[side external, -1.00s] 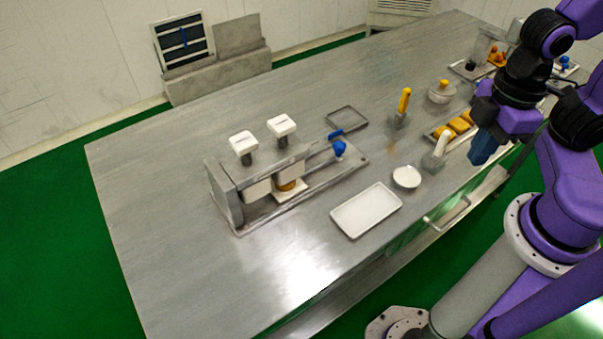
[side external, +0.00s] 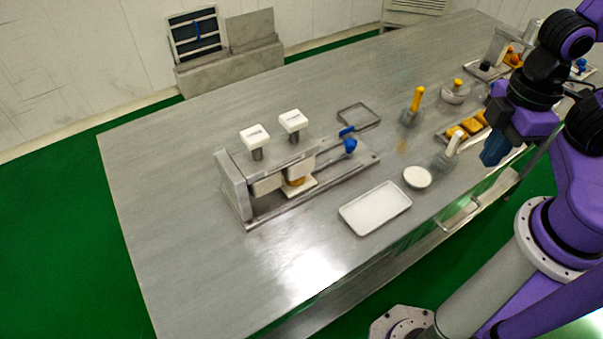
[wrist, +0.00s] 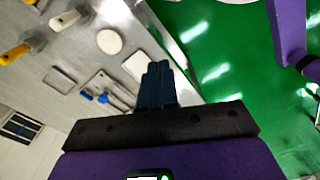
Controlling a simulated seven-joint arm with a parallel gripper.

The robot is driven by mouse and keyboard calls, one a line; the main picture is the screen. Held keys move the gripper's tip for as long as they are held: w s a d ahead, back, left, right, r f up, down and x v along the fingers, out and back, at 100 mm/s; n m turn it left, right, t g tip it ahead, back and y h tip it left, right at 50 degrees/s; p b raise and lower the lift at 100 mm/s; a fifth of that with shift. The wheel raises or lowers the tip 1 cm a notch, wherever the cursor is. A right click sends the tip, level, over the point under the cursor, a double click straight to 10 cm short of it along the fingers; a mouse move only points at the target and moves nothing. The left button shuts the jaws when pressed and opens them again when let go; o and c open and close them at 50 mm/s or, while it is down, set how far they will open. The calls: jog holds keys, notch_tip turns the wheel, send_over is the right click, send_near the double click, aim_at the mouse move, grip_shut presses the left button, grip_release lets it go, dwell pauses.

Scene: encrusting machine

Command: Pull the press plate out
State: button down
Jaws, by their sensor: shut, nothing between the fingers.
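The encrusting machine (side external: 235,185) stands on the steel table, a long low metal frame with two white-capped posts on top. A white plate (side external: 308,185) sits low in it under a small orange-brown piece (side external: 296,181); I cannot tell surely which part is the press plate. Blue knobs (side external: 349,145) stand at its right end and also show in the wrist view (wrist: 101,97). My gripper (side external: 492,160) has blue fingers, shut and empty, above the table's front right edge, far from the machine. In the wrist view the fingers (wrist: 157,68) hide part of the machine.
A white tray (side external: 375,208) and a round white dish (side external: 417,177) lie between machine and gripper. A white-handled tool (side external: 451,146), a yellow-handled tool (side external: 412,105) and a tray of yellow pieces (side external: 449,138) stand near my gripper. The table's left part is clear.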

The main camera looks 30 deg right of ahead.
jog(key=c, duration=1)
grip_release()
jog(key=shift+w+a, duration=0.15)
jog(key=shift+w, duration=0.1)
jog(key=shift+o, duration=1.1)
jog(key=w+a+m, duration=0.2)
jog(key=w, duration=0.4)
jog(key=w+a+r+m, duration=0.1)
jog(key=w+a+m, duration=0.1)
jog(key=w, duration=0.5)
jog(key=shift+w+a+r+m, duration=0.2)
jog(key=shift+a+r+m, duration=0.1)
jog(key=shift+a, duration=0.3)
jog(key=m, duration=0.4)
send_near(352, 142)
notch_tip(352, 142, down, 9)
jog(key=shift+w+a+r, duration=0.1)
jog(key=shift+r, duration=0.05)
grip_shut()
jog(key=d, duration=1.2)
jog(key=shift+d, duration=0.35)
